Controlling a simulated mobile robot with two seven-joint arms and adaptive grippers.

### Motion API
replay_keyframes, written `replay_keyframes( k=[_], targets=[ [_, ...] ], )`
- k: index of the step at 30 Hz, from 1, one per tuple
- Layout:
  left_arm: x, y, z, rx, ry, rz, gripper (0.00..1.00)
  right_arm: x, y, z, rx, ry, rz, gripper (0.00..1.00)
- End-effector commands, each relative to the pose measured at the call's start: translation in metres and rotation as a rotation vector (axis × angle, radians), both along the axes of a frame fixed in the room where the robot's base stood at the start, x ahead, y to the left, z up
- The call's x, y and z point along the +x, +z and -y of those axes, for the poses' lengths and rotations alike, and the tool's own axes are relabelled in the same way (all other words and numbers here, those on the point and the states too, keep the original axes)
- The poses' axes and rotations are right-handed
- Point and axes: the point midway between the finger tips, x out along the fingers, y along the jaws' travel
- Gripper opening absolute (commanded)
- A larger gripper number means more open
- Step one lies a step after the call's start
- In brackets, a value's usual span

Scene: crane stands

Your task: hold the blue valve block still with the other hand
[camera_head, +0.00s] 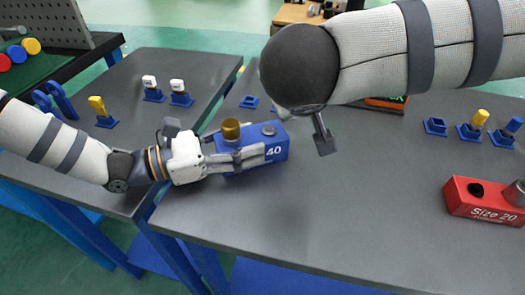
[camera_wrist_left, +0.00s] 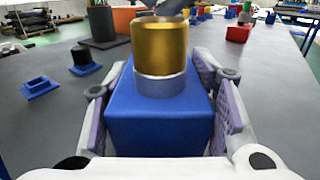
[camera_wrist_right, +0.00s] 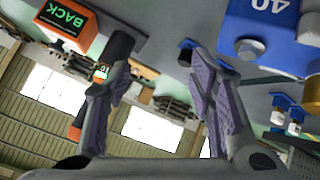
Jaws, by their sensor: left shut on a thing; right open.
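The blue valve block (camera_head: 279,152), marked 40, stands upright on the grey table near its left edge. A brass-coloured cylinder (camera_head: 231,129) and a grey bolt head (camera_head: 269,130) are on its top. My left gripper (camera_head: 255,147) is shut on the block, one finger along its front face. In the left wrist view the fingers flank the block (camera_wrist_left: 160,125) on both sides. My right gripper (camera_wrist_right: 160,72) is open and empty. In the head view my right arm hides most of it. In the right wrist view the block (camera_wrist_right: 270,35) is at the upper right, apart from the fingers.
A red block (camera_head: 480,202) marked Size 20 stands at the right of the table. Small blue stands (camera_head: 435,127) are along the back right. An orange-and-black box marked BACK (camera_wrist_right: 68,22) and a dark-handled tool (camera_wrist_right: 116,50) lie beyond my right gripper. The front middle is clear.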

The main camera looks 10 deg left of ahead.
Motion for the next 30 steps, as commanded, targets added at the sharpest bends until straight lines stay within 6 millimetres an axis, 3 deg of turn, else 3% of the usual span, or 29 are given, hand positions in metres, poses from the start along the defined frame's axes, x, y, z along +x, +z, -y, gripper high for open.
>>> replay_keyframes(
  k=[2,5,9,15,18,22,30],
  targets=[
    [0.0,0.002,0.0,-0.001,0.0,0.003,0.0,0.007,-0.013,0.009,0.031,0.001,0.163,0.5],
    [0.0,0.002,0.0,-0.001,0.0,0.003,0.0,-0.003,-0.022,0.004,0.13,0.093,0.347,0.5],
    [0.0,0.002,0.0,-0.001,0.0,0.003,0.0,-0.048,-0.029,-0.016,0.374,0.274,0.472,0.5],
    [0.0,0.002,0.0,-0.001,0.0,0.003,0.0,-0.123,-0.028,-0.034,0.657,0.486,0.447,0.5],
    [0.0,0.002,0.0,-0.001,0.0,0.003,0.0,-0.139,-0.026,-0.037,0.694,0.538,0.429,0.5],
    [0.0,0.002,0.0,-0.001,0.0,0.003,0.0,-0.134,-0.026,-0.048,0.704,0.553,0.429,0.5],
    [0.0,0.002,0.0,-0.001,0.0,0.003,0.0,-0.085,-0.029,-0.092,0.701,0.55,0.43,0.5]
  ],
)
